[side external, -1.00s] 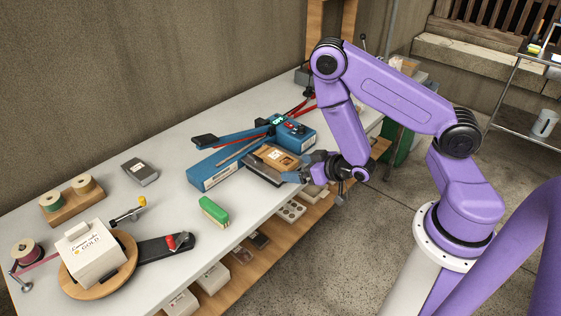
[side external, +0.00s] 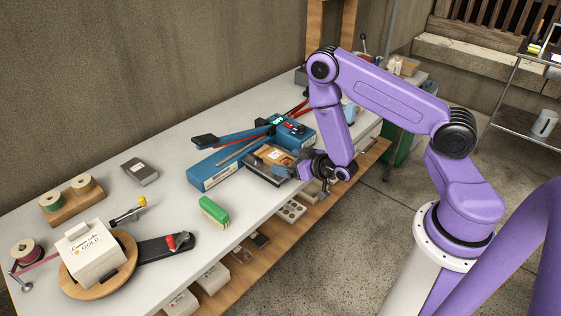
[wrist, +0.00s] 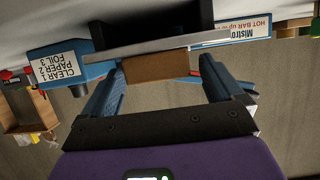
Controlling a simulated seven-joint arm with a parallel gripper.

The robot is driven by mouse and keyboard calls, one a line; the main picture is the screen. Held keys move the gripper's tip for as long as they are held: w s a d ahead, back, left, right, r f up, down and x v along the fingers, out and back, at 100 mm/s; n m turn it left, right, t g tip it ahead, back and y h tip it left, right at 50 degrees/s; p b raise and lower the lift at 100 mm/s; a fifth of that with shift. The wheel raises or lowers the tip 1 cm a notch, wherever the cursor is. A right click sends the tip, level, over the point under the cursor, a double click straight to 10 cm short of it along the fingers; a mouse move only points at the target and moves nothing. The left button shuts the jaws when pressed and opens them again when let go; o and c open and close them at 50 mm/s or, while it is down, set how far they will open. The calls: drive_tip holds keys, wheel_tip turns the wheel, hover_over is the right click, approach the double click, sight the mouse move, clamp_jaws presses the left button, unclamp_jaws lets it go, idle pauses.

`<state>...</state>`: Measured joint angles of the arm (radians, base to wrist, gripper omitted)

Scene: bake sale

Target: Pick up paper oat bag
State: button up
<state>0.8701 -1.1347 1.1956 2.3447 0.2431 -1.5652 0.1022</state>
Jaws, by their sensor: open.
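A brown paper bag with a white label, likely the oat bag (side external: 272,154), lies on a dark flat scale-like stand near the table's front edge. In the wrist view, a plain brown face of it (wrist: 155,67) shows between my two blue fingers, beyond a thin grey plate edge. My gripper (side external: 303,168) is just right of the bag in the side view, low at the table edge. It is open (wrist: 160,70), with one finger on each side of the brown face. I cannot tell whether either finger touches it. Part of the bag is hidden by my gripper.
A blue heat-sealer with a long arm (side external: 215,169) and another blue box (side external: 297,133) stand close behind the bag. A green-and-white brush-like block (side external: 214,211) lies to the left. A shelf with boxes (side external: 291,211) runs below the table edge.

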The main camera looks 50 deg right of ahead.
drive_tip(key=shift+w+f, duration=0.2)
drive_tip(key=shift+w, duration=0.3)
drive_tip(key=c, duration=0.8)
drive_tip(key=shift+o, duration=0.2)
drive_tip(key=shift+r, duration=0.1)
